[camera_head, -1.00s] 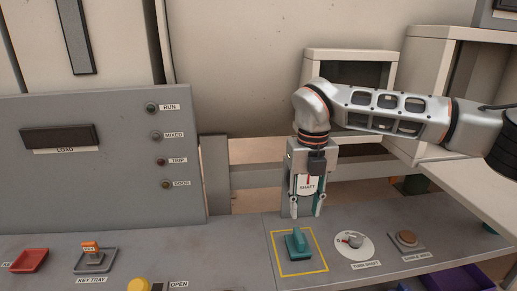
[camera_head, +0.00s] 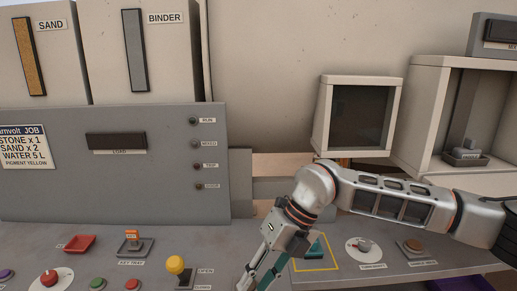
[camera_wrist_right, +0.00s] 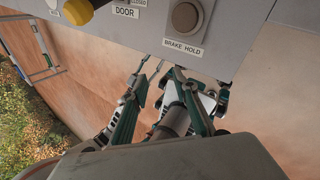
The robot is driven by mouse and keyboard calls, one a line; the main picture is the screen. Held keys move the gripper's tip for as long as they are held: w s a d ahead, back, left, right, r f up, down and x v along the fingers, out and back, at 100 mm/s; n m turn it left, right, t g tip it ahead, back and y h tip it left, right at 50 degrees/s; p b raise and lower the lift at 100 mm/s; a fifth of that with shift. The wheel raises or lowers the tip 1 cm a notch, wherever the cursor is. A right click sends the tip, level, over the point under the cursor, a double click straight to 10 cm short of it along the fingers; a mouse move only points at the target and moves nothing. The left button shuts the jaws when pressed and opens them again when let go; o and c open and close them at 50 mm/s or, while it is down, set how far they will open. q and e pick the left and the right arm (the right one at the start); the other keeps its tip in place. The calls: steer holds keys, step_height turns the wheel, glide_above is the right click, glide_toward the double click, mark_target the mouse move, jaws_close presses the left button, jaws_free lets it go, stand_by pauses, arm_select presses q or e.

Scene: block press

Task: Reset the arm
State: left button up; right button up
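My right arm comes in from the right in the head view. My right gripper (camera_head: 255,284) points down and to the left over the console's front part, partly cut off by the bottom edge. Its teal fingers look apart. In the right wrist view, the fingertips (camera_wrist_right: 158,78) are in front of the console's edge, below the brake hold button (camera_wrist_right: 186,17), with nothing seen between them. White and teal parts (camera_wrist_right: 207,102) beyond the right-hand finger are partly hidden; I cannot tell what they are. My left gripper does not show in the head view.
An open-fronted box (camera_head: 325,120) stands behind.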

steer(key=s+a+r+n+g+y, duration=0.1)
steer(key=s+a+r+g+y, duration=0.1)
steer(key=s+a+y, duration=0.6)
steer(key=a+r+m+t+y, duration=0.25)
steer(key=a+r+y, duration=0.4)
steer(key=r, duration=0.65)
steer(key=w+d+r+m+t+h, duration=0.1)
steer(key=w+d+r+m+t, duration=0.1)
steer(key=w+d+m+t, duration=0.45)
steer(key=w+d+r+m+t+h, duration=0.1)
steer(key=w+d+r+m+t, duration=0.2)
steer(key=m+t, duration=0.6)
steer(key=w+d+f+m+t+h, duration=0.4)
steer(key=d+f+m+t+h, duration=0.25)
steer(key=d+h, duration=0.3)
steer(key=s+d+f+m+g+h, duration=0.2)
steer(key=d+f+m+g+h, duration=0.2)
steer(key=d+f+m+h, duration=0.85)
steer(key=s+d+f+n+g, duration=0.3)
steer(key=s+d+f+g, duration=0.7)
steer(key=s+d+f, duration=1.05)
steer(key=w+a+f+m+t+y, duration=0.1)
steer(key=a+f+m+t+y, duration=0.2)
steer(key=a+f, duration=1.1)
steer(key=a+t+y, duration=0.1)
steer(key=a+y, duration=0.2)
steer(key=shift+w, duration=0.3)
